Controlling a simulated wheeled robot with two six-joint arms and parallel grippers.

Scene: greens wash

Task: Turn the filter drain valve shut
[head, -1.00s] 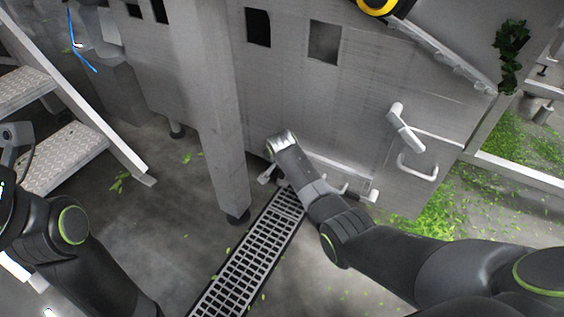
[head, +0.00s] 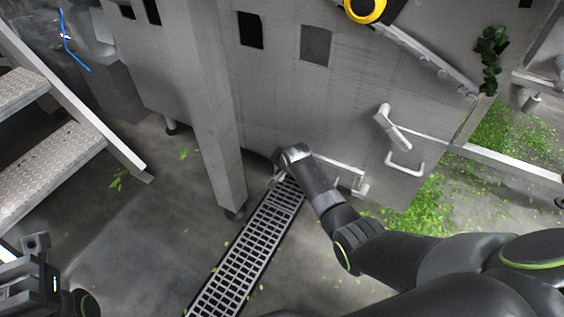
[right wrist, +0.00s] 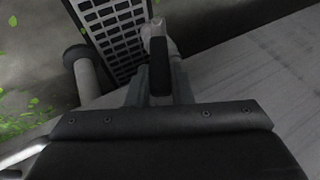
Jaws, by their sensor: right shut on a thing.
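The drain valve's dark-gripped handle with a pale rounded end (right wrist: 158,62) shows in the right wrist view. My right gripper (right wrist: 159,92) is shut on it, with one finger on each side. In the head view my right gripper (head: 280,166) is low against the grey filter housing (head: 300,100), just above the floor grate; the handle and fingertips are mostly hidden by my wrist there. My left gripper (head: 28,285) is at the lower left edge of the head view, away from the housing; its fingers cannot be made out.
The floor grate (head: 250,250) runs below the housing. A grey post (head: 215,120) stands left of my right gripper. A white bar (head: 335,165) and a white handle (head: 392,125) are to its right. Metal steps (head: 55,160) stand at the left. Green leaves lie on the floor.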

